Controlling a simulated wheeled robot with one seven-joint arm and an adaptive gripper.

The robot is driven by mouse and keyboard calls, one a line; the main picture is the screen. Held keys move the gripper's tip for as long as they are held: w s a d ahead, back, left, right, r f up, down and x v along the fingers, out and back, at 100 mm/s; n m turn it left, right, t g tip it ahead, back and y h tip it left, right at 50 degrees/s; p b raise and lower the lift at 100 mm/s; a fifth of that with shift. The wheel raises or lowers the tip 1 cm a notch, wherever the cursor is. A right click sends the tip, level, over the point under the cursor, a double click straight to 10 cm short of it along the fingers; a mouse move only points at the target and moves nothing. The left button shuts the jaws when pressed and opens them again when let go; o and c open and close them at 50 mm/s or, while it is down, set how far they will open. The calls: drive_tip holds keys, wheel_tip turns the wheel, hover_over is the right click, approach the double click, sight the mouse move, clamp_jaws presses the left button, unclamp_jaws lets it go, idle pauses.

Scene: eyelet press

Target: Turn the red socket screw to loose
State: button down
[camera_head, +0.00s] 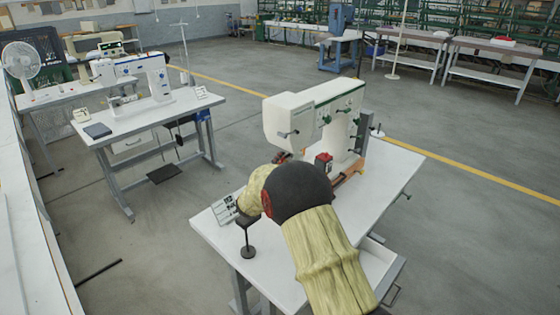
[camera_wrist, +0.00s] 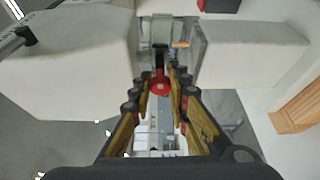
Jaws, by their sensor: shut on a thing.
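The red socket screw (camera_wrist: 160,87) shows in the wrist view as a small red round piece with a dark stem, between the two fingers of my gripper (camera_wrist: 160,74). My gripper is shut on it. The screw lies in the gap between two pale housing blocks of the white eyelet press (camera_wrist: 65,62). In the head view the press (camera_head: 320,100) stands on a white table, and my gripper (camera_head: 282,157) is just below its front head. My arm hides most of the lower press there, and I cannot make out the screw or its turn position.
A tilted card (camera_head: 225,208) and a black stand (camera_head: 248,240) are at the white table's (camera_head: 395,170) left end. Its right side is mostly clear. A sewing machine table (camera_head: 160,115) stands apart behind left.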

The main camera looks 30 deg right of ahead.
drive_tip(key=shift+r, duration=0.1)
drive_tip(key=n+p, duration=0.2)
drive_tip(key=shift+r+n+g+y, duration=0.1)
drive_tip(key=shift+n+g+y, duration=0.3)
drive_tip(key=n+g+p, duration=0.1)
drive_tip(key=n+p, duration=0.2)
drive_tip(key=p, duration=0.1)
drive_tip(key=shift+g, duration=0.4)
drive_tip(key=n+g+p, duration=0.1)
drive_tip(key=n+p, duration=0.1)
drive_tip(key=p, duration=0.2)
drive_tip(key=shift+r+n+g+p, duration=0.1)
drive_tip(key=shift+n+g+p, duration=0.2)
drive_tip(key=n+g+p, duration=0.1)
drive_tip(key=n+p, duration=0.1)
drive_tip(key=p, duration=0.2)
drive_tip(key=shift+w+g, duration=0.1)
drive_tip(key=shift+g, duration=0.2)
drive_tip(key=n+g+p, duration=0.2)
drive_tip(key=n+p, duration=0.2)
drive_tip(key=p, duration=0.1)
drive_tip(key=shift+h, duration=0.3)
drive_tip(key=shift+f+n+g+h+p, duration=0.25)
drive_tip(key=shift+n+g+p, duration=0.3)
drive_tip(key=shift+n+g, duration=0.3)
drive_tip(key=shift+n+g+h, duration=0.45)
drive_tip(key=shift+n+h, duration=0.1)
drive_tip(key=shift+n, duration=0.6)
drive_tip(key=shift+r, duration=0.1)
